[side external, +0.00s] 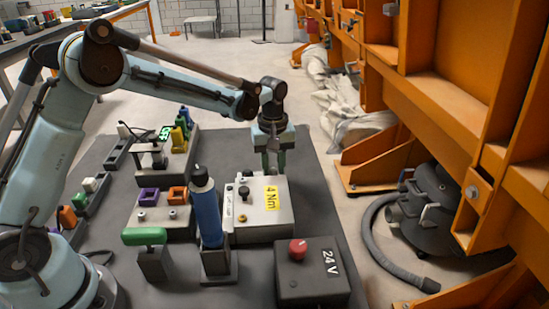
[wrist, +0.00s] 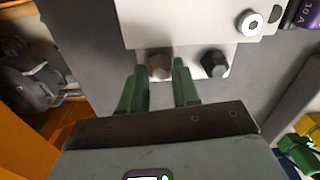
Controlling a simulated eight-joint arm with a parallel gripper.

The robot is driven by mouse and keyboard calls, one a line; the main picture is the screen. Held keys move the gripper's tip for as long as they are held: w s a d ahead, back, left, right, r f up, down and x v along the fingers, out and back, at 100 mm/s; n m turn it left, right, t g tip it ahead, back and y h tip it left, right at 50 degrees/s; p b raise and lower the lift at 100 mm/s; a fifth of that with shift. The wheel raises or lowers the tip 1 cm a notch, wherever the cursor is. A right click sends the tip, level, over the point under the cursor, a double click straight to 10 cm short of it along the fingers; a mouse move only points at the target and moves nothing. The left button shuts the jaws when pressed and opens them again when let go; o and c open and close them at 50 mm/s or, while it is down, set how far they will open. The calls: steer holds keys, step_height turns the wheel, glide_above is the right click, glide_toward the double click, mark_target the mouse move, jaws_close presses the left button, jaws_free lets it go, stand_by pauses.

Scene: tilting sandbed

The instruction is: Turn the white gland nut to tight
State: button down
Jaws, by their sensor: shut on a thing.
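My gripper (wrist: 160,76) points at the edge of a white box (wrist: 185,25) in the wrist view. Its two green fingers stand on either side of a hexagonal gland nut (wrist: 160,66), which looks greyish-beige in the shade, and are shut on it. A black hexagonal nut (wrist: 214,64) sits beside it to the right, outside the fingers. In the side view, my gripper (side external: 273,168) reaches down behind the white box (side external: 265,230) with the yellow "4 Nm" label. The nuts are hidden there by the box.
A blue cylinder (side external: 206,215) stands just in front of the box. A dark "24 V" box (side external: 312,280) with a red knob is at the front. A green-handled piece (side external: 144,237) is at the left. Orange steelwork (side external: 440,90) and a grey hose (side external: 372,245) lie right of the mat.

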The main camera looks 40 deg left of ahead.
steer(key=m, duration=0.3)
steer(key=shift+m, duration=0.4)
steer(key=m, duration=0.8)
steer(key=shift+m, duration=2.1)
steer(key=c, duration=0.8)
jaws_free()
